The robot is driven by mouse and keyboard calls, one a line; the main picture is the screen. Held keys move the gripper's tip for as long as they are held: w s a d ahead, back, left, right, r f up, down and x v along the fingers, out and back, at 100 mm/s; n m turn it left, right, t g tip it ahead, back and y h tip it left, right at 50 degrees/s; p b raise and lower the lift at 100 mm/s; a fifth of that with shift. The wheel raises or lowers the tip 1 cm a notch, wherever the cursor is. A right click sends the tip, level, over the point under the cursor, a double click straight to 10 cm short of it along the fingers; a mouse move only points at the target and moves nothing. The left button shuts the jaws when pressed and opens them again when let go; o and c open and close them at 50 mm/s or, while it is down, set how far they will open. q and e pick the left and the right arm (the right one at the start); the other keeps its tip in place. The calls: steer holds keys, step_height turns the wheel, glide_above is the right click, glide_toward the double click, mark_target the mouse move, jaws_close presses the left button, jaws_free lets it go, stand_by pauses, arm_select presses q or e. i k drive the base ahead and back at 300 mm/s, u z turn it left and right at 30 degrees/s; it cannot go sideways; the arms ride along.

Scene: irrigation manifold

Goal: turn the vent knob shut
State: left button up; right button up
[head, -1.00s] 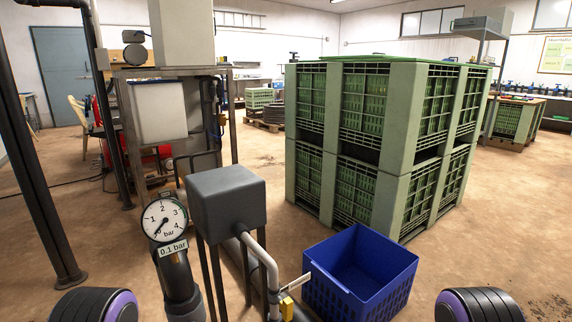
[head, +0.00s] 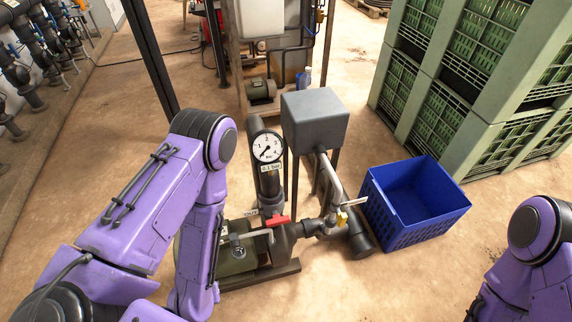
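A pipe manifold stands on the floor in the middle of the head view. A small red handle (head: 278,221) sits on its pipework below the gauge. A small yellow part (head: 341,218) hangs by a pale lever (head: 355,202) on the right side. I cannot tell which small part is the vent knob. The round pressure gauge (head: 267,147) has its needle low, above a 0.1 bar label (head: 270,168). My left arm reaches in from the left and bends down beside the manifold; its gripper does not show. My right arm is at the lower right; its gripper does not show.
A grey box (head: 315,119) stands on the manifold's right side. A blue crate (head: 413,204) is on the floor to its right. Green stacked bins (head: 440,112) fill the upper right. A dark post (head: 150,55) rises behind my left arm. Open floor lies at the front right.

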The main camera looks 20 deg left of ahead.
mark_target(235, 244)
steer(key=z, duration=0.15)
steer(key=k, duration=0.25)
steer(key=u, duration=0.35)
steer(key=i, duration=0.2)
steer(key=u, duration=1)
